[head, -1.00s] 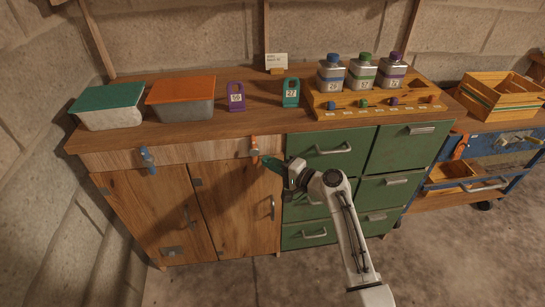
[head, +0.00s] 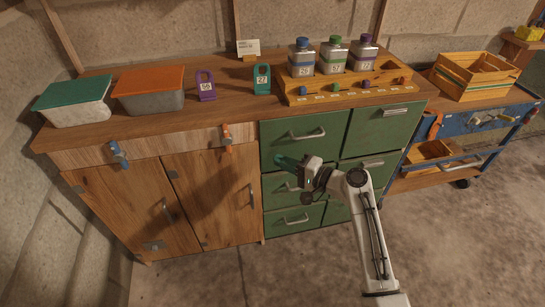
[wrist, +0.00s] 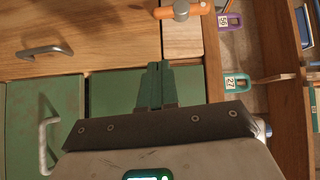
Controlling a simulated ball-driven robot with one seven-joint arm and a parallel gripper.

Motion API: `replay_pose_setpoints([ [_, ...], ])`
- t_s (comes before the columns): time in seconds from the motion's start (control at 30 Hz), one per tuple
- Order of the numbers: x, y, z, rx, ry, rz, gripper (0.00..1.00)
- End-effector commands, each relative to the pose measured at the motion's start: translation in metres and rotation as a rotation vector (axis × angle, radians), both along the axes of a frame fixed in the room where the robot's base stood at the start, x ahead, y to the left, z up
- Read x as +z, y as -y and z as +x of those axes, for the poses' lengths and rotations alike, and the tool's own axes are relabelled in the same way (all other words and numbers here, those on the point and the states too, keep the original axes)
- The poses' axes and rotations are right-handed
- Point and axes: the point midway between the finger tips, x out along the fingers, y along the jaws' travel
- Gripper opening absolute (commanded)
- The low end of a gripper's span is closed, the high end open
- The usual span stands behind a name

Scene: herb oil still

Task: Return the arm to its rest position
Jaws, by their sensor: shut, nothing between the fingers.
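My gripper (head: 284,161) is in front of the green drawers (head: 293,136), below the counter edge, at the end of my raised white arm. Its teal fingers are together with nothing between them. In the wrist view the closed fingers (wrist: 155,84) point toward the counter front and the orange-handled latch (wrist: 181,10). The gripper looks apart from the drawer fronts, though the exact gap is hard to tell.
The wooden counter (head: 226,98) holds a teal-lidded box (head: 76,100), an orange-lidded box (head: 150,90), purple (head: 206,86) and teal (head: 262,79) tags, and a rack (head: 345,82) with bottles. A blue cart (head: 490,118) stands right. Floor in front is clear.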

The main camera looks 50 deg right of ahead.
Motion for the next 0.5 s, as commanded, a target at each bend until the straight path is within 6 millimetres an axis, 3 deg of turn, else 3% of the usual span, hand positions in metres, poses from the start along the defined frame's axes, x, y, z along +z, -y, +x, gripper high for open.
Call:
replay_pose_setpoints([
  [0.5, 0.0003, 0.0010, -0.0061, 0.000, 0.001, 0.000, 0.00],
])
